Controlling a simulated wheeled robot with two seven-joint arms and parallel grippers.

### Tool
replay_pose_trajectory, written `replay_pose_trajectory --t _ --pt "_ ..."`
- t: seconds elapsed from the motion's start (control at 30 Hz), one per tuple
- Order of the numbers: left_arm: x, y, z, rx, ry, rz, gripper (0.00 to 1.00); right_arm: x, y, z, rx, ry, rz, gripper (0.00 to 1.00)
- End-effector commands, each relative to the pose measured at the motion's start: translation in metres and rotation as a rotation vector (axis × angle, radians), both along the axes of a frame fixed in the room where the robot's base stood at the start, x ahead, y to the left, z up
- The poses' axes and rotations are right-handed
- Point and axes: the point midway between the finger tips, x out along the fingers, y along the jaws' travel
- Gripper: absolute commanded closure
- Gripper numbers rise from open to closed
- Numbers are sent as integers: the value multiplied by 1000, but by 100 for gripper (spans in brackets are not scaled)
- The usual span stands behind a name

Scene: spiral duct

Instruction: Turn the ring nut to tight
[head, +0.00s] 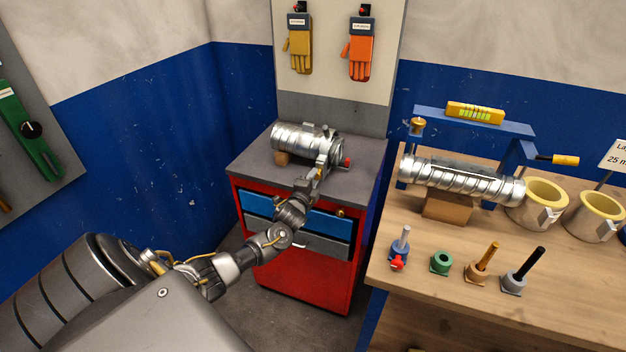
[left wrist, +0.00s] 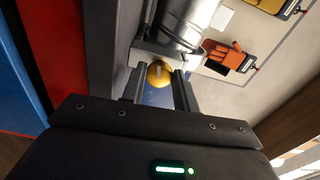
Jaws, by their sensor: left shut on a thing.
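A metal spiral duct (head: 300,138) lies on the grey top of a red cabinet, with a metal clamp band around its right end. My left gripper (head: 319,172) is at the front of that clamp. In the left wrist view, the left gripper (left wrist: 159,84) is shut on a round yellow nut (left wrist: 158,72), which looks like the ring nut. The nut sits just below the metal duct (left wrist: 187,20). A pale line runs across its face. The fingers hide its sides, and its tightness cannot be told. My right gripper is not in view.
A red part (head: 347,163) sticks out at the duct's right end. The cabinet (head: 310,278) has blue and grey drawers. A wooden bench (head: 400,325) at right holds another spiral duct (head: 460,183), yellow-lined collars and several small posts. Gloves hang on the back panel.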

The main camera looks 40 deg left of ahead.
Motion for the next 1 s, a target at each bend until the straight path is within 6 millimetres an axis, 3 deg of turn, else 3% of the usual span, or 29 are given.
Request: replay_pose_trajectory --t 0.63,0.67,0.8,1.0 --pt "0 0 0 42 16 0 93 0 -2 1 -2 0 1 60" --pt "0 0 0 42 16 0 66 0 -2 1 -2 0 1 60" --pt "0 0 0 42 16 0 48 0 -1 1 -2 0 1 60" --pt "0 0 0 42 15 0 48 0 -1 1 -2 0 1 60"
